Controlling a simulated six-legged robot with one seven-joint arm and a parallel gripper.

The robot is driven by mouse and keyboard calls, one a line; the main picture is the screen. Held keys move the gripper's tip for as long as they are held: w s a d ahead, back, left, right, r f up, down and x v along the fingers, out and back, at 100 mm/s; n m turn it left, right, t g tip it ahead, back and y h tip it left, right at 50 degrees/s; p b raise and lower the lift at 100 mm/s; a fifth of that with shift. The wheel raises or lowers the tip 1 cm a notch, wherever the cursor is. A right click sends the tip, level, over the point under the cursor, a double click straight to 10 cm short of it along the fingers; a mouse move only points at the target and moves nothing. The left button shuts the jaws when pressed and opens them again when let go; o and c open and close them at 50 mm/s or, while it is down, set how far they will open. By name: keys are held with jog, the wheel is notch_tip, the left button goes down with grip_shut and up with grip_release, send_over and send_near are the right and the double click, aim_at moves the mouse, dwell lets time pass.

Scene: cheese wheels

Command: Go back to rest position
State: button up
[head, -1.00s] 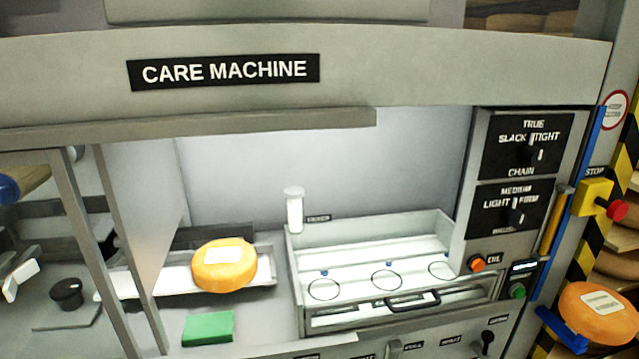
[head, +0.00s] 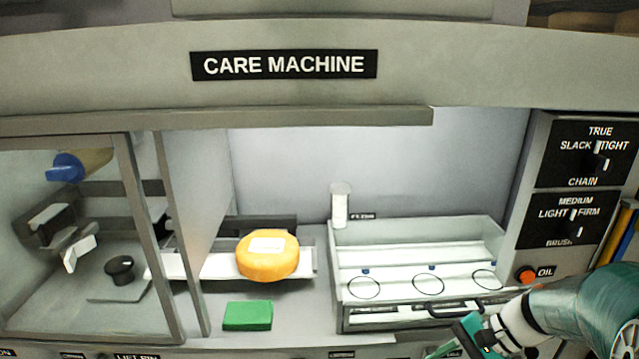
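My gripper (head: 458,345) is at the bottom edge of the head view, right of centre, in front of the machine's lower panel. Its fingertips are cut off or too small to read, so I cannot tell whether it is open or shut. My teal arm reaches in from the lower right corner. The care machine (head: 440,60) fills the view behind it.
An orange cheese wheel (head: 268,262) with a pale label sits on a white tray (head: 215,265). A green block (head: 248,315) lies in front. A drawer (head: 420,250) with ringed spots, a handle and a white bottle (head: 340,206) are to the right. Knob panels (head: 585,150) stand far right.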

jog(key=s+a+r+n+t+h, duration=0.4)
jog(key=s+a+r+n+h, duration=0.4)
jog(key=s+r+n, duration=0.1)
notch_tip(320, 180, up, 2)
jog(key=shift+a+r+n+t, duration=0.15)
jog(key=shift+n+t, duration=0.25)
jog(key=shift+n, duration=0.3)
